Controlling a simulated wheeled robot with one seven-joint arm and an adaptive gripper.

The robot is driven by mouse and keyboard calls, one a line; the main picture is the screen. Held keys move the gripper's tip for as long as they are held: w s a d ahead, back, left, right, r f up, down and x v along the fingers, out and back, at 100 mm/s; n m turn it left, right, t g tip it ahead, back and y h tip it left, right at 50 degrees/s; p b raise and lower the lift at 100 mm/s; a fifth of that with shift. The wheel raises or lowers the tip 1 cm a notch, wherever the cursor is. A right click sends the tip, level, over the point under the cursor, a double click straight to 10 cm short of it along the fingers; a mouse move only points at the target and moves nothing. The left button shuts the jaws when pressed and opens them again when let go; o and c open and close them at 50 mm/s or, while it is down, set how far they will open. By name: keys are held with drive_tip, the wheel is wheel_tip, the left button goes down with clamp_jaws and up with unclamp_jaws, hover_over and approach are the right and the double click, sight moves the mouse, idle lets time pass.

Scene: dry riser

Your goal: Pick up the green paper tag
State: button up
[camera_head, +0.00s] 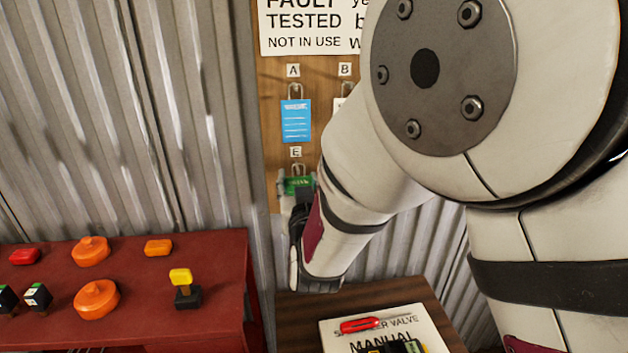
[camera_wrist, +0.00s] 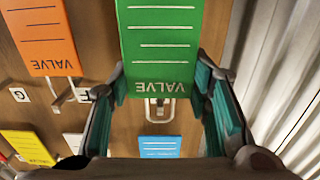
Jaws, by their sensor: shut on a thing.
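The green paper tag (camera_wrist: 160,45), with white lines and the word VALVE, fills the upper middle of the wrist view, upside down there. A metal loop and hook (camera_wrist: 160,108) show at its end; I cannot tell whether it still hangs on the hook. My gripper (camera_wrist: 160,75) has one finger at each side edge of the tag and is shut on it. In the head view the green tag (camera_head: 298,184) shows just under label E, partly hidden by my gripper (camera_head: 298,202).
A blue tag (camera_head: 295,121) hangs under label A on the wooden board (camera_head: 270,150). Orange (camera_wrist: 38,35) and yellow (camera_wrist: 28,148) tags show in the wrist view. A red bench (camera_head: 215,275) with knobs stands left; a manual (camera_head: 345,340) lies on the table below.

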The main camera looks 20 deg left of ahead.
drive_tip(key=p+v, duration=0.1)
drive_tip(key=v, duration=1.5)
drive_tip(key=shift+s+d+p, duration=0.2)
drive_tip(key=shift+p, duration=0.1)
